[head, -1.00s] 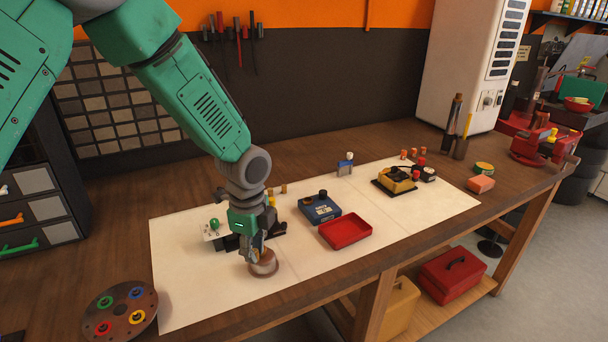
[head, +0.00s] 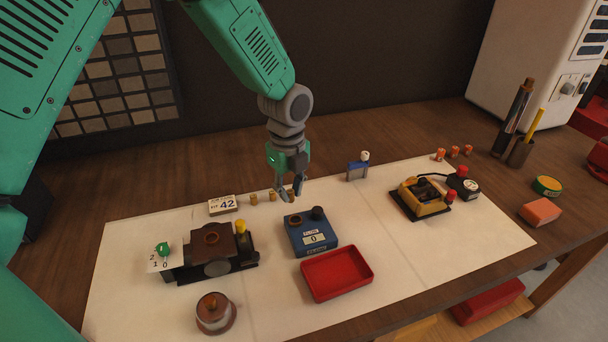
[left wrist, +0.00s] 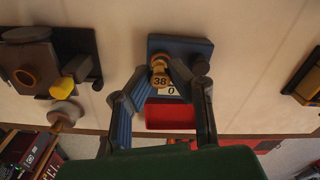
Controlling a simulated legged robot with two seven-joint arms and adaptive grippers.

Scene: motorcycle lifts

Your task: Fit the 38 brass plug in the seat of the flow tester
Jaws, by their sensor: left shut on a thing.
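My left gripper (head: 291,192) is shut on a small brass plug (left wrist: 159,76) marked 38, which shows between the fingertips in the left wrist view. In the head view the plug is hard to make out between the fingers. The flow tester (head: 325,229) is a blue box with a display reading 0, a dark ring-like seat (head: 296,222) at its back left and a black knob (head: 318,213). The gripper appears above and behind the tester. In the left wrist view the plug overlaps the tester (left wrist: 185,48) and hides its seat. My right gripper is not in view.
A red tray (head: 337,275) sits in front of the tester. A yellow device (head: 421,198) stands right.

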